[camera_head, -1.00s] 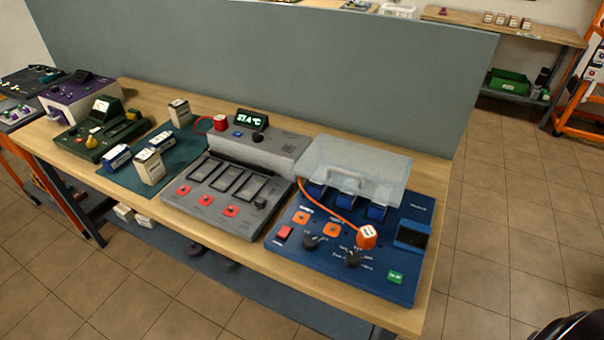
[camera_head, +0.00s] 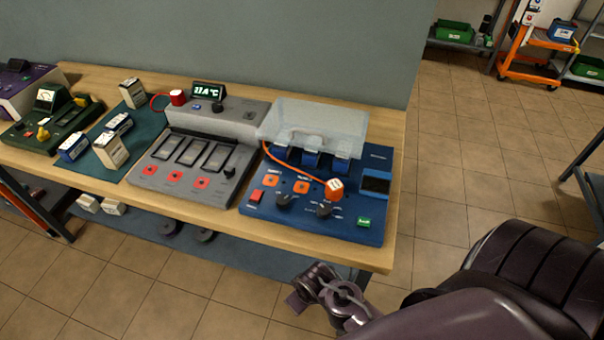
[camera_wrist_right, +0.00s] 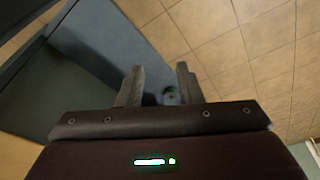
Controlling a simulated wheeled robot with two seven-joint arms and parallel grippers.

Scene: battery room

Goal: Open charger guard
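The blue charger (camera_head: 320,217) sits at the right end of the wooden bench. Its clear guard (camera_head: 318,128) lies over the rear part, above several blue battery slots; a handle (camera_head: 305,137) shows on the guard. An orange cable runs from under the guard to an orange plug (camera_head: 334,189) on the charger's front panel. My right gripper (camera_head: 300,300) is in front of and below the bench's front edge, apart from the charger. In the right wrist view its two fingers (camera_wrist_right: 160,88) are spread with nothing between them. My left gripper is not in view.
A grey charger (camera_head: 200,160) stands left of the blue one. Batteries on a teal mat (camera_head: 140,165) and a green meter (camera_head: 45,125) are farther left. A grey partition (camera_head: 230,40) rises behind the bench (camera_head: 215,222).

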